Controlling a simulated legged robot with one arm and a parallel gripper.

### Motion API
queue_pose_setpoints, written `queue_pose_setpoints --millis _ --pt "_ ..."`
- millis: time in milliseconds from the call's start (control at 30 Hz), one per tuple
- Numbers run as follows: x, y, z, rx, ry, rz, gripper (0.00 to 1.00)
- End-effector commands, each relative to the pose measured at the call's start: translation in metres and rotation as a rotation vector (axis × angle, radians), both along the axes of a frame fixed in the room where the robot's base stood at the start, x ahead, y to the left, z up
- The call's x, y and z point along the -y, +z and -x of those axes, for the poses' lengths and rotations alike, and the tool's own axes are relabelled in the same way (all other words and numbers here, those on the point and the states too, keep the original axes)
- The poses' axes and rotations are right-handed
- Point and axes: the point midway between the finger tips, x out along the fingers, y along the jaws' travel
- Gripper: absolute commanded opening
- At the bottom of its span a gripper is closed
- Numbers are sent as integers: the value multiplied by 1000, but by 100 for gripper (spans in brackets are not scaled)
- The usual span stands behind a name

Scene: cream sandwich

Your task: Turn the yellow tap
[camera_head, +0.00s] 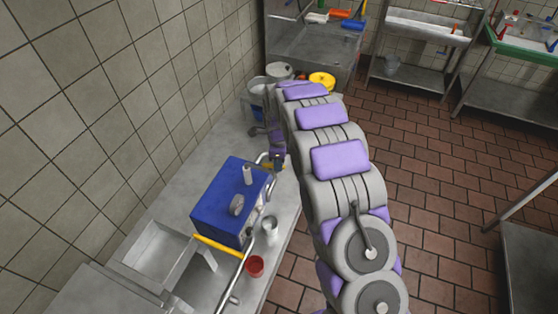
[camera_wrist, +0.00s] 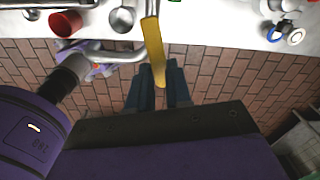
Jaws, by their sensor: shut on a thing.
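The yellow tap shows in the wrist view as a long yellow handle (camera_wrist: 152,40) beside a curved metal pipe (camera_wrist: 158,52). My gripper (camera_wrist: 159,82) has its dark fingers on both sides of the handle's lower end and is shut on it. In the head view my gripper (camera_head: 277,160) is by the metal pipework at the right side of the blue box (camera_head: 225,195), and only a small yellow part (camera_head: 268,165) shows there. My arm and gripper hide much of the contact in the head view.
A red cup (camera_head: 255,266) and a metal cup (camera_head: 269,229) stand on the metal counter (camera_head: 165,212) near the pipework. A second yellow bar (camera_head: 218,246) lies along the box's front. Buckets (camera_head: 257,90) stand farther back. The tiled floor (camera_head: 430,180) at right is largely clear.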

Motion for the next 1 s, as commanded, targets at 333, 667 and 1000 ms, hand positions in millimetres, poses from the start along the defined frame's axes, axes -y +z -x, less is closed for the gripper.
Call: queue_pose_setpoints --millis 333,667,1000 --pt "-2 4 -3 13 -30 -6 0" --pt "-2 3 -2 11 -28 -5 30" --pt "0 1 0 4 -28 -3 45"
